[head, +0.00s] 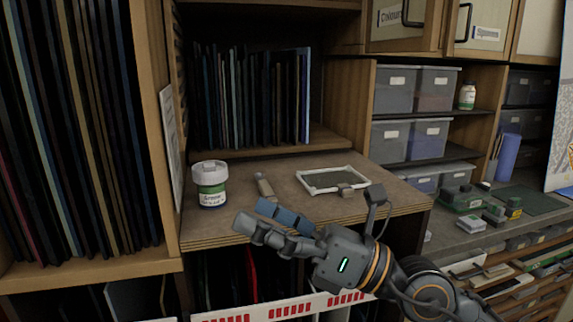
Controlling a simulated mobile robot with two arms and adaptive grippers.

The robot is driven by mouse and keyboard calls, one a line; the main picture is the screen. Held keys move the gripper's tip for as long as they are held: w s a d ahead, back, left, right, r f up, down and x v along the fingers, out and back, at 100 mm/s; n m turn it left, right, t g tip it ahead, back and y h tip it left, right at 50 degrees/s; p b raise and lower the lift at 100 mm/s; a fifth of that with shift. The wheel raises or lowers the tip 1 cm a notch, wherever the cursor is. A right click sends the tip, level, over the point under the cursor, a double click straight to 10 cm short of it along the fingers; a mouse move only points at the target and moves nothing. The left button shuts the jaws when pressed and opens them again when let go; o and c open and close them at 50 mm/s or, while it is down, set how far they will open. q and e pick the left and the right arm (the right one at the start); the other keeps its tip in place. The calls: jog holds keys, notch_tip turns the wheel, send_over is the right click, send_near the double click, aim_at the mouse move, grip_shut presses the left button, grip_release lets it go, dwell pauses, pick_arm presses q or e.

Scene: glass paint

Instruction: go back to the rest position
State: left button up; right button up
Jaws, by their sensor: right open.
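My right gripper (262,221) is in the lower middle of the head view, its arm coming in from the lower right. Its fingers point left and are apart with nothing between them. They are in front of the wooden counter (225,228), close to its front edge. My left gripper does not show.
On the counter stand a white jar with a green label (210,185), a small tan object (265,185) and a white-framed panel (334,179). Glass sheets (250,97) fill the racks behind and at left. Grey bins (396,90) stand on shelves at right.

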jog(key=w+d+f+m+t+h, duration=0.1)
jog(key=w+d+m+t+h, duration=0.1)
jog(key=d+m+t+h, duration=0.6)
jog(key=w+d+f+m+t+h, duration=0.1)
jog(key=w+d+m+t, duration=0.25)
jog(key=m+t, duration=1)
jog(key=d+f+m+g+h, duration=0.5)
jog(key=d+f+m+h, duration=0.15)
jog(key=f+m, duration=0.35)
jog(key=d+f+m+g+h, duration=0.55)
jog(key=f+m+h, duration=0.3)
jog(key=f, duration=0.45)
jog(key=s+f+m+g+y, duration=0.4)
jog(key=s+f+g, duration=0.9)
jog(key=s+f, duration=1.1)
notch_tip(320, 180, down, 27)
jog(key=s+g+h, duration=0.1)
jog(key=s, duration=0.1)
jog(key=s+d+f+g, duration=0.1)
jog(key=s+d+f, duration=0.2)
jog(key=s+f, duration=1.1)
jog(key=shift+s+f+g, duration=0.15)
jog(key=shift+s+g, duration=0.15)
jog(key=shift+s, duration=0.95)
